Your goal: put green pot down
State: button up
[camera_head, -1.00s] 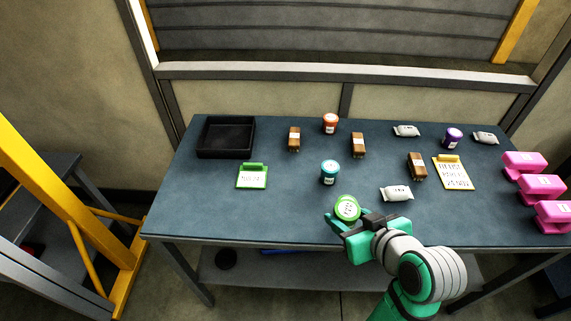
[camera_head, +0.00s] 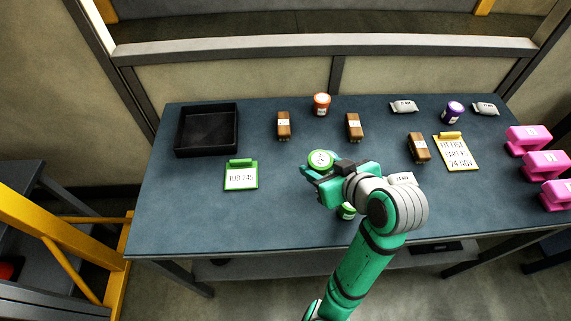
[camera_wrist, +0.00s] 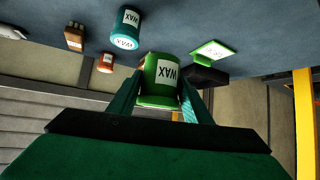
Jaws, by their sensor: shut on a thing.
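My gripper (camera_head: 316,172) is shut on a green pot (camera_head: 320,160), over the middle of the table (camera_head: 200,220). In the wrist view, the green pot (camera_wrist: 161,74) is between the two fingers (camera_wrist: 160,95), its white WAX label showing. It appears raised off the table.
A black tray (camera_head: 178,146) and a green clipboard (camera_head: 240,178) are at left. Brown boxes (camera_head: 353,127), an orange pot (camera_head: 321,104) and a purple pot (camera_head: 453,111) stand behind. A yellow clipboard (camera_head: 456,155) and pink items (camera_head: 528,140) are at right. The front left table is clear.

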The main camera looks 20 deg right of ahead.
jog(key=a+x, duration=0.1)
jog(key=x, duration=0.3)
jog(key=a+x, duration=0.1)
jog(key=x, duration=0.3)
jog(key=a+x, duration=0.1)
jog(key=x, duration=0.3)
jog(key=shift+f, duration=0.25)
jog(key=shift+w+a+f, duration=0.2)
jog(key=shift+w+f, duration=0.15)
jog(key=shift+w+a+f, duration=0.1)
jog(key=shift+w+f, duration=0.1)
jog(key=shift+f, duration=0.75)
jog(key=shift+w+a+f, duration=0.1)
jog(key=shift+w+f, duration=0.05)
jog(key=shift+f, duration=0.8)
jog(key=shift+f, duration=0.2)
jog(key=o, duration=1.2)
jog(key=shift+o, duration=0.2)
jog(key=shift+d+r, duration=0.1)
jog(key=shift+r, duration=0.05)
